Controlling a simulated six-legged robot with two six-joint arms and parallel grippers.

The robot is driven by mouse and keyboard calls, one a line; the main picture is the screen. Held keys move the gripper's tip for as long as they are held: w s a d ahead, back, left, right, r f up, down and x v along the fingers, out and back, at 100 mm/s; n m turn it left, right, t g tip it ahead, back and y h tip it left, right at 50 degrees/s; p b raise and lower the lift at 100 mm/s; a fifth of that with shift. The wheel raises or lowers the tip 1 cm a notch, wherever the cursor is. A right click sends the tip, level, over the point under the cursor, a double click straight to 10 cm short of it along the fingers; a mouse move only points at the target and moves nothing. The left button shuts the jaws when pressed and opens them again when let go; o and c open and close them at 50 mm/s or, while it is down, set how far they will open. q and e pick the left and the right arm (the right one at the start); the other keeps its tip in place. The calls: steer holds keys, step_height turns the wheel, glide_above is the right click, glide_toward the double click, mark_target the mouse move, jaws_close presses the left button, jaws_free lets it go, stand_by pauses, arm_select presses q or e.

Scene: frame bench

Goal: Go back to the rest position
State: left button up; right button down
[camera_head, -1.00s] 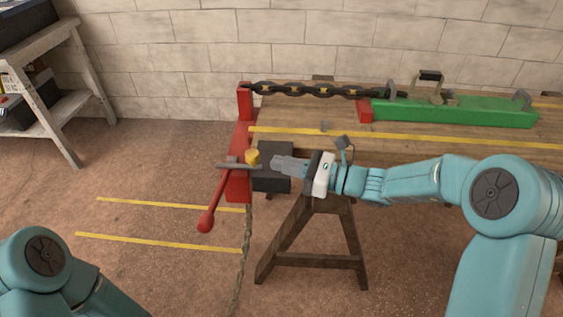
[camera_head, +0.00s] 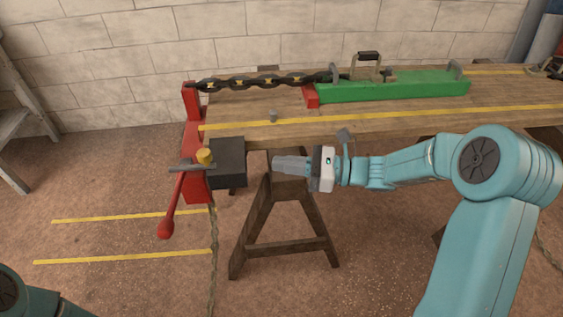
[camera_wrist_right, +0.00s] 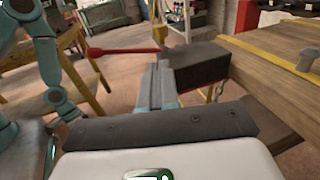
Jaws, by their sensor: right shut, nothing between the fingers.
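My right gripper (camera_head: 277,163) is shut and empty. In the head view it points left, in front of the wooden bench (camera_head: 380,122), to the right of the dark block (camera_head: 228,162) at the bench's left end and apart from it. In the right wrist view the closed fingers (camera_wrist_right: 158,82) point forward, with the dark block (camera_wrist_right: 195,62) beyond them to the right. My left arm shows only as a piece at the lower left corner of the head view; its gripper is out of frame there.
A red frame (camera_head: 192,130) with a red-knobbed lever (camera_head: 170,212) stands at the bench's left end. A chain (camera_head: 265,82) runs along the bench to a green bar (camera_head: 395,90). A trestle leg (camera_head: 252,225) stands below.

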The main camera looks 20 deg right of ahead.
steer(key=s+a+f+n+g+h, duration=0.35)
steer(key=s+f+n, duration=0.35)
steer(key=f, duration=0.4)
steer(key=s+a+f+n+g+h, duration=0.2)
steer(key=s+f+n+g+h, duration=0.15)
steer(key=s+f+n, duration=0.6)
steer(key=s+a+f+n+g+h, duration=0.2)
steer(key=s+f+n+h, duration=0.35)
steer(key=f, duration=0.75)
step_height(320, 180, up, 16)
steer(key=y+p, duration=0.1)
steer(key=p, duration=1.5)
steer(key=shift+a+r, duration=0.15)
steer(key=shift+r, duration=0.1)
